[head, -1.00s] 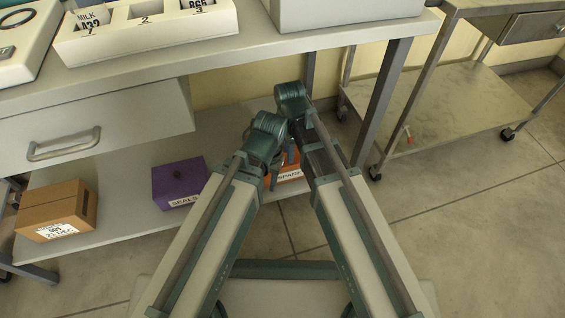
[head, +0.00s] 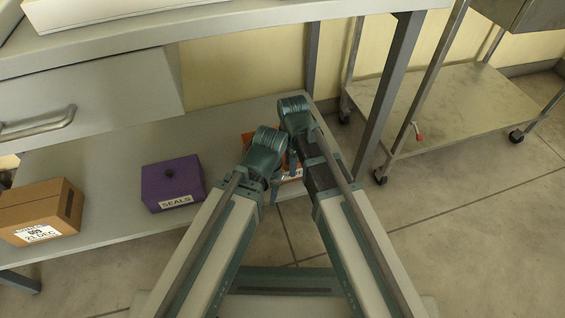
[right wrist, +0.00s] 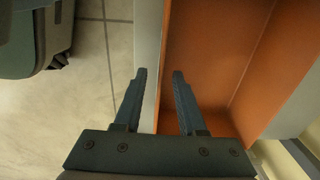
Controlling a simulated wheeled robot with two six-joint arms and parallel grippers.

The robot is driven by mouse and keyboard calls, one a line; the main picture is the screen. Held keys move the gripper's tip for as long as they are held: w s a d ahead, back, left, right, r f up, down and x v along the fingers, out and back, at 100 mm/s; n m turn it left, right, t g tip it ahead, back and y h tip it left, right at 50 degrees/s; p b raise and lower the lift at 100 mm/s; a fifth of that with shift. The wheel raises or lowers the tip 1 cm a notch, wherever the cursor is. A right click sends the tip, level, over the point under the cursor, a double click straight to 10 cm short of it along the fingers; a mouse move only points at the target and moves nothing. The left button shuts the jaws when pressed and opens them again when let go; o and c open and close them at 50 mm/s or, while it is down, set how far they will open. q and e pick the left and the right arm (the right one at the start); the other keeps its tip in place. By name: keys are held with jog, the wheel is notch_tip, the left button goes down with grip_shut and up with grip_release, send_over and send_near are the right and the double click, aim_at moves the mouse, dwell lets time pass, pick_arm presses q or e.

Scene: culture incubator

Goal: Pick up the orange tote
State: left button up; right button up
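The orange tote (head: 247,141) is on the low shelf in the head view, mostly hidden behind my arms; part of its white label shows. The right wrist view shows its orange inside (right wrist: 215,60) from above, and it looks empty.
A purple SEALS box (head: 172,184) and a brown box (head: 38,212) stand on the low shelf (head: 110,170) to the left. The bench top (head: 210,32) and a drawer (head: 85,100) hang above. A table leg (head: 388,100) and a metal trolley (head: 445,115) are at right.

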jog(key=shift+f, duration=0.6)
jog(key=shift+r, duration=0.1)
grip_shut()
dwell(0.9)
